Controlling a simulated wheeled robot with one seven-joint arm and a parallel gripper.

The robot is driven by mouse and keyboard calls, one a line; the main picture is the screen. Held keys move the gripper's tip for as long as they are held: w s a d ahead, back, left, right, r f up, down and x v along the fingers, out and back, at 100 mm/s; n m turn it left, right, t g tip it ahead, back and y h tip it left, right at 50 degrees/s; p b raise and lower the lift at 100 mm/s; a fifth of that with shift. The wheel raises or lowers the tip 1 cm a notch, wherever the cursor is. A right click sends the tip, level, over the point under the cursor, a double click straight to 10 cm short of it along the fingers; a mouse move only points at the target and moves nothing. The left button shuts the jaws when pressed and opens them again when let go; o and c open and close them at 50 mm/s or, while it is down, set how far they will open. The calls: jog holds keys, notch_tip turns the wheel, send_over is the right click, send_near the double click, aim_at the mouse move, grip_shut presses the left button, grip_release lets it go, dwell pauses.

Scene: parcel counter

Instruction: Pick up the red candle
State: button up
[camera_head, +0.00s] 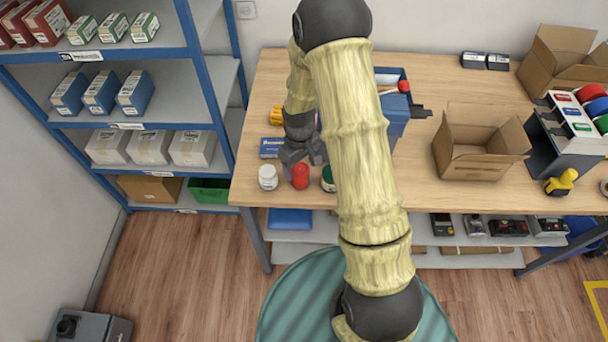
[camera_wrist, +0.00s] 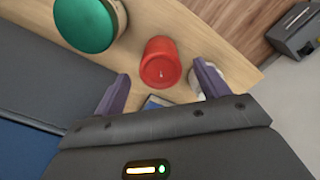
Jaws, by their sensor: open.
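The red candle (camera_head: 300,176) stands upright near the front edge of the wooden counter, between a white jar and a green-lidded jar. In the wrist view the candle (camera_wrist: 160,62) lies ahead of and between the two fingers, and I see its top with the wick. My gripper (camera_head: 303,153) is open and empty, just behind and above the candle in the head view. Its fingers show in the wrist view (camera_wrist: 161,90), one on each side. I cannot tell how far the fingertips are from the candle.
The white jar (camera_head: 268,177) and green-lidded jar (camera_head: 328,179) flank the candle closely; the green lid (camera_wrist: 88,25) is large in the wrist view. A blue box (camera_head: 271,148) lies behind. An open cardboard box (camera_head: 480,150) stands right; the counter between is partly clear.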

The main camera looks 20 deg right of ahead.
aim_at(300, 170)
jog(key=shift+s+f+p, duration=0.15)
jog(key=shift+f+p, duration=0.35)
jog(key=shift+f, duration=0.15)
jog(key=shift+f+p, duration=0.6)
jog(key=shift+f, duration=1.3)
jog(key=shift+c, duration=0.2)
jog(key=c, duration=1.1)
